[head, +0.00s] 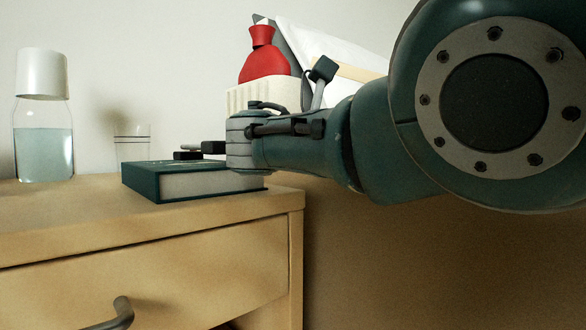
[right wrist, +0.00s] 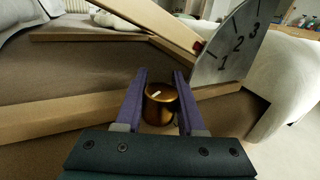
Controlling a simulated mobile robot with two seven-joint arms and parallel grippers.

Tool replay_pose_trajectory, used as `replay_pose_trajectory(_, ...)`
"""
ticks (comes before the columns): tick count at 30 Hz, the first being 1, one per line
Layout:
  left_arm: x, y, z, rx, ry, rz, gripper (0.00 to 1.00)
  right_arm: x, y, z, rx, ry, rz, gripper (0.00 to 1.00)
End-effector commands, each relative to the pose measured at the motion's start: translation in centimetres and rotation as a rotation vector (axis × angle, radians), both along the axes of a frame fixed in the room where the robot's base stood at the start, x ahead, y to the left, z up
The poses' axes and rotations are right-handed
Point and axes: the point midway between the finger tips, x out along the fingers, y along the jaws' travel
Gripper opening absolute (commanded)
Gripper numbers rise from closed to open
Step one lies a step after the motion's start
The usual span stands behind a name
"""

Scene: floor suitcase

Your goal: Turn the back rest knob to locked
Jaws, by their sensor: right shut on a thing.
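The back rest knob (right wrist: 161,106) is a round bronze knob with a short white mark on its face, low in the middle of the right wrist view. My right gripper (right wrist: 160,92) has a purple finger on each side of it and is shut on it. A grey dial plate (right wrist: 236,45) with the numbers 1, 2 and 3 stands beyond the knob, with a red tip near the 1. My left gripper is out of view.
A wooden bedside cabinet (head: 140,285) stands at the left, with a green book (head: 205,184), a white-capped bottle (head: 43,150) and a glass (head: 132,142) on top. A red bottle (head: 264,62) stands behind my right gripper. Wooden rails (right wrist: 60,117) run near the knob.

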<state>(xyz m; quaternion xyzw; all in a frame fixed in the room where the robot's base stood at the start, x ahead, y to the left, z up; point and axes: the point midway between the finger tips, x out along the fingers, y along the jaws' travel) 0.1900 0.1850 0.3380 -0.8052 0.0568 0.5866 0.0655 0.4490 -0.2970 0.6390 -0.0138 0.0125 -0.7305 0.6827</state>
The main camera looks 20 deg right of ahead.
Motion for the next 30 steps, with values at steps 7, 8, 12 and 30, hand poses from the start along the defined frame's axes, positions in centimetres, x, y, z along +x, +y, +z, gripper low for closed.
replay_pose_trajectory(7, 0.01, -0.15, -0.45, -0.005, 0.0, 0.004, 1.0, -0.1, -0.02, -0.23, 0.008, 0.006, -0.008, 0.0)
replay_pose_trajectory(8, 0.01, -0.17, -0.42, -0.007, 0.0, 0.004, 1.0, -0.1, -0.02, -0.22, 0.008, 0.006, -0.008, 0.0)
replay_pose_trajectory(12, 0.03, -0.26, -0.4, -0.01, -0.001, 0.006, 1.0, -0.1, -0.02, -0.21, 0.008, 0.006, -0.008, 0.0)
replay_pose_trajectory(30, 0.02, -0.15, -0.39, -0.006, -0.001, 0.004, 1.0, -0.09, 0.0, -0.05, 0.004, 0.002, -0.008, 0.68)
